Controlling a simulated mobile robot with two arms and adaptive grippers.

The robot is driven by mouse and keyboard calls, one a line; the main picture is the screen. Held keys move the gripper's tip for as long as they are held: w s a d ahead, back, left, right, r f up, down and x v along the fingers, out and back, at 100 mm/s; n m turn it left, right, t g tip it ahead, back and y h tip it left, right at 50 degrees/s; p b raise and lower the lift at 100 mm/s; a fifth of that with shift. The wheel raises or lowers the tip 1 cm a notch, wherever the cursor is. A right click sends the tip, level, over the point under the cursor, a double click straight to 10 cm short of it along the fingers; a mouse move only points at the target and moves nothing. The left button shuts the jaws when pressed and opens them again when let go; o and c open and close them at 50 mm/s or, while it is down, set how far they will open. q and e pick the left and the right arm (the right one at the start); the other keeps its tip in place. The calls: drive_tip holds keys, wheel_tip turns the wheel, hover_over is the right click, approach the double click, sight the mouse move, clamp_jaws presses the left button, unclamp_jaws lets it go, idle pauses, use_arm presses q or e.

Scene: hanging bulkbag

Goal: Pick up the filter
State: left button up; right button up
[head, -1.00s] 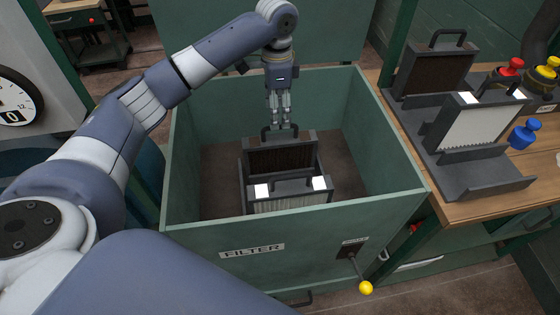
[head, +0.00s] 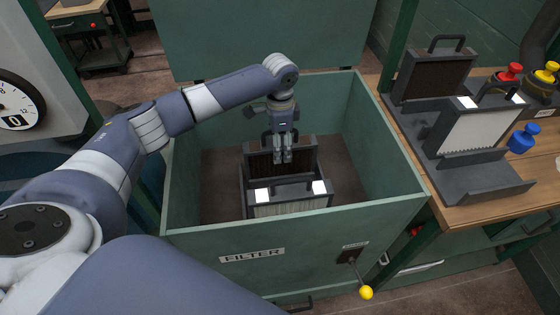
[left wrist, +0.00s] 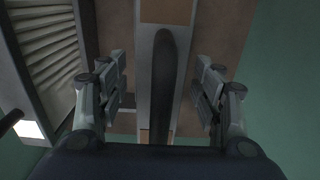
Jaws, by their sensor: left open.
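Two filters stand in the open green box in the head view. The rear one is a brown-faced filter (head: 262,163) in a dark frame. The front one is a pale pleated filter (head: 290,208) with white tags at its corners. My left gripper (head: 283,160) is open, low inside the box, and hides part of the rear filter. In the left wrist view, a dark handle (left wrist: 163,75) lies between my open fingers (left wrist: 163,100), with a gap on both sides. The pale pleats (left wrist: 45,45) show at the left there. My right gripper is not in view.
The box (head: 195,245) has high walls around the arm and a FILTER label. A wooden bench (head: 480,210) at the right bears another brown filter (head: 435,75) and a white filter (head: 475,130) in dark holders, beside red, yellow and blue knobs. A yellow-knobbed lever (head: 365,292) sticks out in front.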

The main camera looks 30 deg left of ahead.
use_arm(q)
drive_tip(key=shift+r, duration=0.1)
clamp_jaws()
